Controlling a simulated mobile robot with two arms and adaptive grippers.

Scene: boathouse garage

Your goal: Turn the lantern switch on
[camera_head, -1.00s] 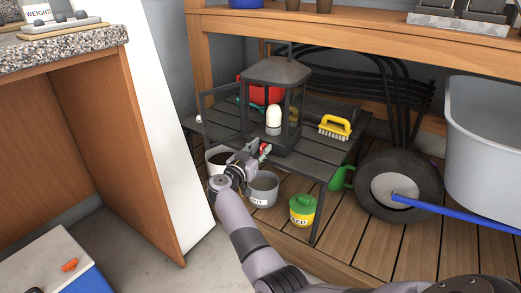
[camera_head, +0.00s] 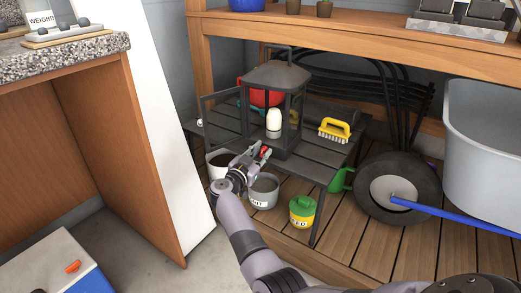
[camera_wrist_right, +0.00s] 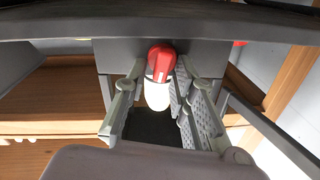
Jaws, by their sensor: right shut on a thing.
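The dark metal lantern (camera_head: 278,76) stands on the low slatted table, with its glazed door swung open to the left and a white candle-like lamp (camera_head: 274,122) inside. I cannot tell whether the lamp is lit. The red switch knob (camera_wrist_right: 161,60) is on the lantern's lower front; in the head view only a bit of red (camera_head: 264,152) shows at my fingertips. My right gripper (camera_head: 258,155) is at the lantern's front base, shut on the knob; in the wrist view its fingers (camera_wrist_right: 160,72) flank the knob. My left gripper is out of view.
A yellow brush (camera_head: 335,130) lies on the low table (camera_head: 318,168) right of the lantern. A wheelbarrow wheel (camera_head: 398,188) is at the right, a wooden counter (camera_head: 130,130) at the left.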

